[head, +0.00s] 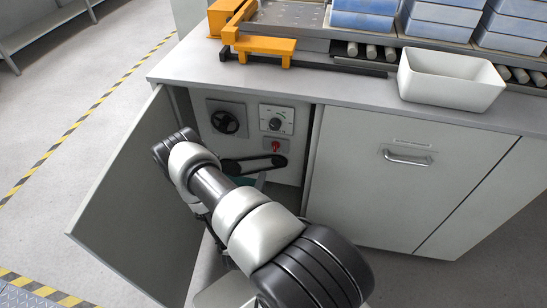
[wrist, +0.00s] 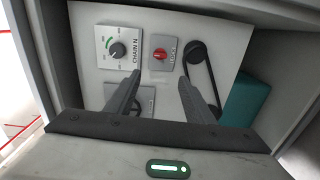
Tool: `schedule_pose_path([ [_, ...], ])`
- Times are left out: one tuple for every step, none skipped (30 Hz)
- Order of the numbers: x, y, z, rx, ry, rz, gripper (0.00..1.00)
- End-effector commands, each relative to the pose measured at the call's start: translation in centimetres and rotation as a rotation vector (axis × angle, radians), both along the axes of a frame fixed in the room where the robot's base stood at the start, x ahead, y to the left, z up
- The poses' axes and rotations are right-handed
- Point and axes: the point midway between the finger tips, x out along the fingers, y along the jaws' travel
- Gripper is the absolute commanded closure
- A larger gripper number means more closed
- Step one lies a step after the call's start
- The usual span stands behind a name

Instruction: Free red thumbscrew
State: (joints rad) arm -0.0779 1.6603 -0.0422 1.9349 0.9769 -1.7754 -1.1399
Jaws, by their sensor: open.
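The red thumbscrew (head: 275,147) sits on a small grey plate, below a dial, on the panel inside the open cabinet. In the wrist view the red thumbscrew (wrist: 161,54) shows on its labelled plate, beyond the fingertips and roughly in line with the gap between them. My gripper (wrist: 160,80) is open, with two dark fingers apart and nothing between them. The thumbscrew appears clear of both fingers; the exact distance to it cannot be told. In the head view my arm reaches into the cabinet from below, and the fingers are hidden.
The dial (head: 275,123) is beside the thumbscrew. A handwheel (head: 225,122) and a black belt (head: 255,163) are also on the panel. A teal block (wrist: 245,100) lies beyond the belt. The open door (head: 135,205) stands left of my arm. A white bin (head: 450,78) is on the countertop.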

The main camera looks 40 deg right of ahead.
Motion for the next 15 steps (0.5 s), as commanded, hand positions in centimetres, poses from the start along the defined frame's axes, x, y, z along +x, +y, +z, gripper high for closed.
schedule_pose_path([
  [-0.5,-0.1,-0.5,-0.024,0.008,0.002,0.52],
  [-0.6,-0.1,-0.5,-0.033,0.008,0.003,0.52],
  [-0.6,-0.3,-0.5,-0.041,0.01,0.003,0.52],
  [-0.5,-0.5,-0.5,-0.044,0.01,0.003,0.52],
  [-0.4,-0.7,-0.5,-0.045,0.009,0.003,0.52],
  [-0.1,-1.1,-0.4,-0.045,0.009,0.002,0.52],
  [0.2,-1.4,-0.4,-0.046,0.007,0.001,0.52],
  [0.5,-1.8,-0.4,-0.045,0.008,0.001,0.52],
  [1.0,-2.4,-0.5,-0.043,0.008,0.001,0.52],
  [1.4,-2.9,-0.5,-0.043,0.008,0.0,0.52],
  [1.9,-3.4,-0.5,-0.043,0.006,0.001,0.52],
  [2.5,-4.0,-0.5,-0.043,0.006,0.0,0.52],
  [2.9,-4.6,-0.5,-0.042,0.006,0.001,0.52],
  [3.3,-5.1,-0.5,-0.043,0.006,0.001,0.52],
  [3.9,-5.7,-0.5,-0.042,0.006,0.001,0.52],
])
